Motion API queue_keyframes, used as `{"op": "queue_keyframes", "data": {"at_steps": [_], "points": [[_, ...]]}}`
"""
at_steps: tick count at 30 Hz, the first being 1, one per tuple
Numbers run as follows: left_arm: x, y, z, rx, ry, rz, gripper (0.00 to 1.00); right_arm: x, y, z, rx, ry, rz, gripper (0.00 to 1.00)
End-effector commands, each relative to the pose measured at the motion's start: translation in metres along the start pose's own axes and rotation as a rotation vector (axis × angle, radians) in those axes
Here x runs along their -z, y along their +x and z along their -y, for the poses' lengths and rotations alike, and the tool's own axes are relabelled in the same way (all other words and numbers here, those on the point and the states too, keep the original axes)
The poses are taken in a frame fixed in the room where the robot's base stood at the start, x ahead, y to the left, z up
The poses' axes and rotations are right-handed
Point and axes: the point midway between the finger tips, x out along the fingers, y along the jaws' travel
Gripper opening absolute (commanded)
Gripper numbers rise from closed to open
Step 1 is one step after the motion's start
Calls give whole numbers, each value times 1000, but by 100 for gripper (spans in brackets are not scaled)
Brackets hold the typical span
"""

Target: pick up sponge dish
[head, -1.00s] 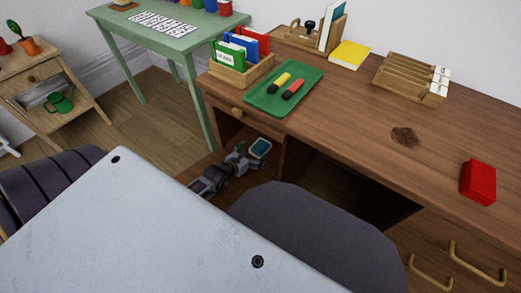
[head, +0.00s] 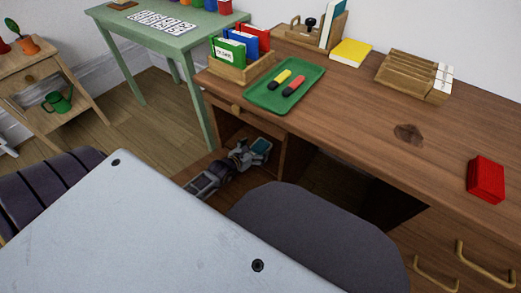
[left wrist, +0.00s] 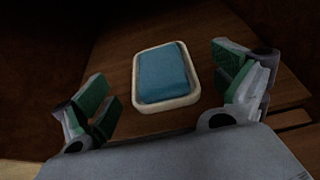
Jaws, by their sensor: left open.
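The sponge dish is a pale, rounded rectangular tray with a blue sponge in it. It lies on the wooden shelf of the open compartment under the desk's left end, and in the left wrist view its rim (left wrist: 167,104) is fully clear. In the head view the dish (head: 261,146) is partly hidden by my gripper. My left gripper (head: 246,156) is open and reaches into the compartment from the left. In the left wrist view its green-padded fingers (left wrist: 166,90) stand apart on either side of the dish's near end, touching nothing. My right gripper is not in view.
The desk top (head: 350,110) above the compartment bears a green tray (head: 262,101), file holders and a red stack (head: 486,179). A dark grey chair (head: 310,235) stands close to the right of my arm. The green table (head: 190,40) is behind.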

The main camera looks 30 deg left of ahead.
Motion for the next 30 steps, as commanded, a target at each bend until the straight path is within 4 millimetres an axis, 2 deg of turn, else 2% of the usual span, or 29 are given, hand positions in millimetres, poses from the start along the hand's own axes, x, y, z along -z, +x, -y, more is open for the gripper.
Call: {"op": "queue_keyframes", "data": {"at_steps": [3, 9, 24, 26, 30], "points": [[1, 11, 0, 0, 1, 1, 96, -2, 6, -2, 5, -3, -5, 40], [0, 21, 0, 0, 1, 1, 96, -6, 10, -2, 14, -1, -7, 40], [0, 22, 0, 0, 0, 0, 96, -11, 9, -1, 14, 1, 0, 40], [0, 22, 0, 0, 0, 0, 91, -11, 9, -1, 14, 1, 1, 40], [0, 22, 0, 0, 0, 0, 73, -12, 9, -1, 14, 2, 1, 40]]}}
